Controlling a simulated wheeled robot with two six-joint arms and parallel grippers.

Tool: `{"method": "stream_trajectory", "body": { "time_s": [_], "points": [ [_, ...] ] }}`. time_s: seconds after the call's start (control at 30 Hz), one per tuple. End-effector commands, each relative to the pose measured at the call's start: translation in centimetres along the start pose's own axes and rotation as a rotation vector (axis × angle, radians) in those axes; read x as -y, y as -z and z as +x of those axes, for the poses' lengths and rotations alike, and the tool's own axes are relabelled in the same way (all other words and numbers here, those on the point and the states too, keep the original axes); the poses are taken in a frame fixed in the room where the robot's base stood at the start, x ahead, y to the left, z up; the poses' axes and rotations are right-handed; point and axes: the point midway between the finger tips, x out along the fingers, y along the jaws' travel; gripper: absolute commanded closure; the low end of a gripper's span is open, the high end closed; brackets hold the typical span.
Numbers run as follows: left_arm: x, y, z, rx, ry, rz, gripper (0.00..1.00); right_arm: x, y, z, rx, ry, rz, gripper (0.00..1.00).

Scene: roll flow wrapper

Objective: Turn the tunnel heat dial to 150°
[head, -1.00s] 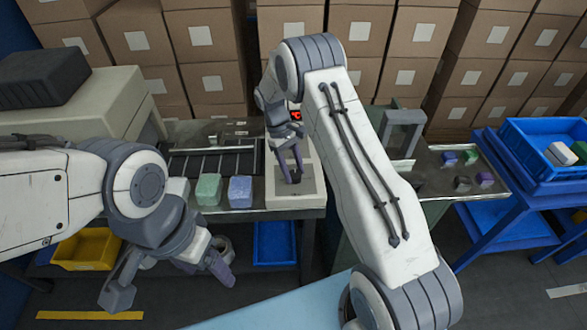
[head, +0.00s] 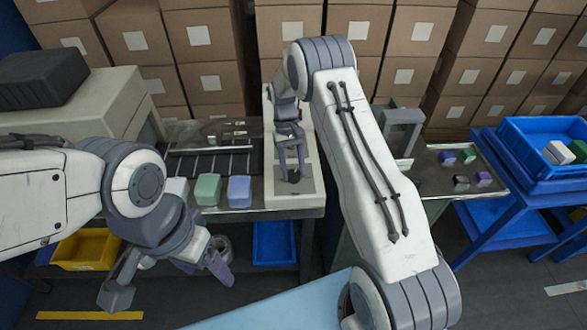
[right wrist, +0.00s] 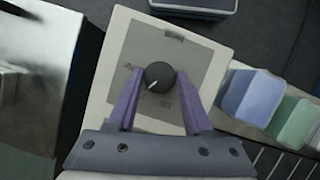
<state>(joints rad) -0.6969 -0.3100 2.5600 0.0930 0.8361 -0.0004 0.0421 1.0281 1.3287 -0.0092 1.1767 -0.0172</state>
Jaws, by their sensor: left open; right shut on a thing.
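The heat dial is a round black knob (right wrist: 158,76) with a white pointer line, on a grey plate set in a pale panel (right wrist: 110,85). In the right wrist view the pointer aims to the lower left; the scale marks are too small to read. In the head view the dial (head: 294,178) sits near the panel's front end. My right gripper (head: 292,173) points down at it, and its purple fingers (right wrist: 160,80) are shut on the knob, one on each side. My left gripper (head: 168,279) is open and empty, low at the left, away from the panel.
White, green and blue blocks (head: 239,190) stand on the conveyor (head: 213,164) left of the panel. A yellow bin (head: 85,252) and a blue bin (head: 273,243) are below. A table with small blocks (head: 430,178) and a blue crate (head: 515,165) are at the right.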

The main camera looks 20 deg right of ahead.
Motion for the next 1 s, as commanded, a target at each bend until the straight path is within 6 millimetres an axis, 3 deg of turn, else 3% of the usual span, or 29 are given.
{"method": "stream_trajectory", "body": {
  "time_s": [0.23, 0.27, 0.3, 0.33, 0.73, 1.0],
  "points": [
    [0.0, 0.0, 0.0, 0.000, 0.000, 0.000, 0.28, 0.0, -0.1, 0.1, 0.006, -0.001, -0.001, 1.00],
    [0.0, 0.0, 0.0, 0.000, 0.000, 0.000, 0.28, 0.0, -0.1, 0.1, 0.006, -0.001, -0.001, 0.38],
    [0.0, 0.0, 0.0, 0.000, 0.000, 0.000, 0.28, 0.0, -0.1, 0.1, 0.006, -0.001, -0.001, 0.23],
    [0.0, 0.0, 0.0, 0.000, 0.000, 0.000, 0.28, 0.0, -0.1, 0.1, 0.005, -0.001, -0.001, 0.19],
    [0.0, 0.0, 0.2, 0.000, 0.000, 0.000, 0.28, 0.0, 0.1, -0.7, -0.002, -0.001, -0.001, 0.19],
    [0.1, -0.1, 1.4, 0.000, 0.000, 0.000, 0.28, 0.0, 0.1, -5.5, -0.004, -0.001, -0.001, 0.19]
  ]
}}
